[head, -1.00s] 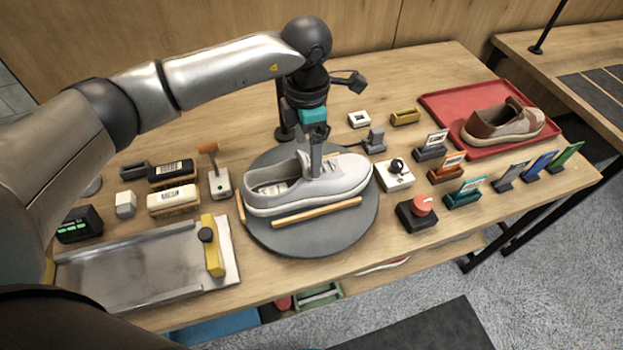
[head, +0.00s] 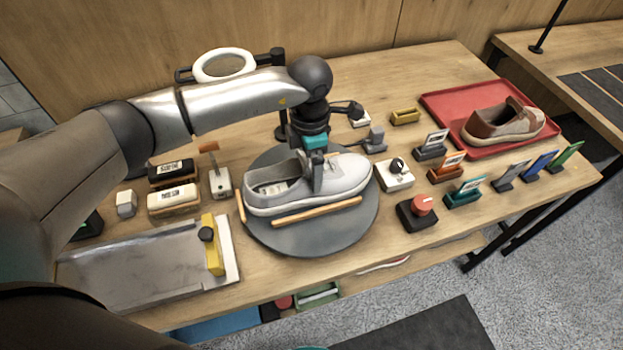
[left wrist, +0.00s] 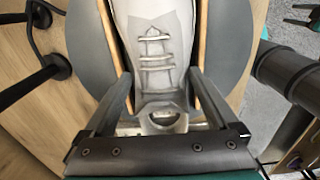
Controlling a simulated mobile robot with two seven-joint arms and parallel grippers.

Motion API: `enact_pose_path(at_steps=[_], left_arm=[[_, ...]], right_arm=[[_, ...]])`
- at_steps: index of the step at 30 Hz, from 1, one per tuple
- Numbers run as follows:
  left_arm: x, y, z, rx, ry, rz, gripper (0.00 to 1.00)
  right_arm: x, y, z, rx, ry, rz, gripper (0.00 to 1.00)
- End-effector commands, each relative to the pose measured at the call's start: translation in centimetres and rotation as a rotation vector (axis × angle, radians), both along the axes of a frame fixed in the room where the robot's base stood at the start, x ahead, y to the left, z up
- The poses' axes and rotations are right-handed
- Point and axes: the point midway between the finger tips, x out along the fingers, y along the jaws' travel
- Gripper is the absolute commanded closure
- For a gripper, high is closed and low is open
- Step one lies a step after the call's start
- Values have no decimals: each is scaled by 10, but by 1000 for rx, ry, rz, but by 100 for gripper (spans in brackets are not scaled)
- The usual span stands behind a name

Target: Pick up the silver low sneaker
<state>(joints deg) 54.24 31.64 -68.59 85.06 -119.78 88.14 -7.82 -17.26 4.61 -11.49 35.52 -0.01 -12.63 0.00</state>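The silver low sneaker (head: 345,175) lies on its sole on a round grey turntable (head: 310,243), toe to the right, between two wooden strips. My left gripper (head: 318,188) points down over the middle of the shoe. One finger shows in front of the shoe's near side; the far finger is mostly hidden. In the left wrist view the two fingers (left wrist: 160,78) stand wide apart, one on each side of the sneaker's laced upper (left wrist: 155,45). Whether the tips touch it I cannot tell. My right gripper is not in view.
A brown sneaker (head: 503,122) sits on a red tray (head: 440,105) at the back right. A red-knobbed box (head: 417,212), a white switch box (head: 394,174) and several label holders stand right of the turntable. Brushes (head: 174,200) and a metal tray (head: 135,265) lie left.

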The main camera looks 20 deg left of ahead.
Motion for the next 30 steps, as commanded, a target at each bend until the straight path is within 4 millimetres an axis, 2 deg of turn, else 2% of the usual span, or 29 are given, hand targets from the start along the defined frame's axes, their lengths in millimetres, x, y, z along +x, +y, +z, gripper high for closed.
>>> enact_pose_path(at_steps=[2,20,30], left_arm=[[0,0,0,0,0,0,31],[0,0,1,0,-1,1,99],[1,0,2,-1,-3,1,100]], right_arm=[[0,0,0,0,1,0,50],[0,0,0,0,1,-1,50],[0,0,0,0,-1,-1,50]])
